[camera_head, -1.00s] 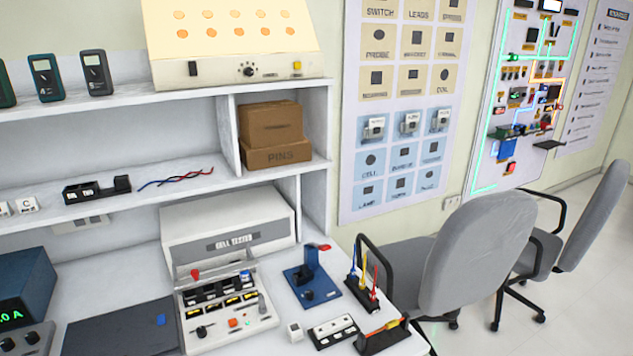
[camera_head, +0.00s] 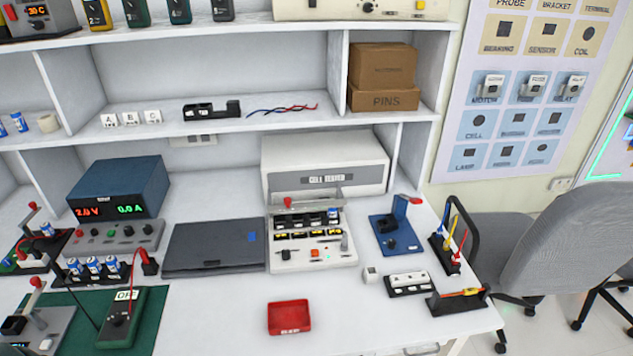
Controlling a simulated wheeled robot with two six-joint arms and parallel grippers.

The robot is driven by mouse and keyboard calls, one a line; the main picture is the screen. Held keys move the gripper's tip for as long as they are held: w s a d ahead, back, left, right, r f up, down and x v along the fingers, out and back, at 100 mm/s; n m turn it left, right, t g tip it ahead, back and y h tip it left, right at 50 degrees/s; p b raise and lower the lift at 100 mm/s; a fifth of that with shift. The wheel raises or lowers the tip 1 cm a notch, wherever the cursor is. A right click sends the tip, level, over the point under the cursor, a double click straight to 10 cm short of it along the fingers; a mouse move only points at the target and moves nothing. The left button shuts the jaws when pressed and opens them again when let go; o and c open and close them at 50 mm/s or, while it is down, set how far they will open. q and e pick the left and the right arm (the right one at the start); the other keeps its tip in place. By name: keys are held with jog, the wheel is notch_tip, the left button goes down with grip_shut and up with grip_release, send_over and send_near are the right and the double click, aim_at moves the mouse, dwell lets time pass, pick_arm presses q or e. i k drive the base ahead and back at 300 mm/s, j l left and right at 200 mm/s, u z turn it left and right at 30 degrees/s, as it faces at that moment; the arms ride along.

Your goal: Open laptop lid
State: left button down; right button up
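A dark grey laptop (camera_head: 212,249) lies flat on the white bench, in the middle of the picture. Its lid looks shut, with a small blue patch near the right edge and a small dark notch at the front edge. Neither of my grippers shows in the head view.
A cell tester (camera_head: 325,163) stands right of the laptop. A power supply (camera_head: 118,188) with lit digits and a grey control box stand to its left. A red tray (camera_head: 289,317) lies in front, and a green mat (camera_head: 149,329) with a meter is front left. Bench between mat and tray is clear.

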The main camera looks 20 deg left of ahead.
aim_at(220, 243)
jog(key=u, duration=1.4)
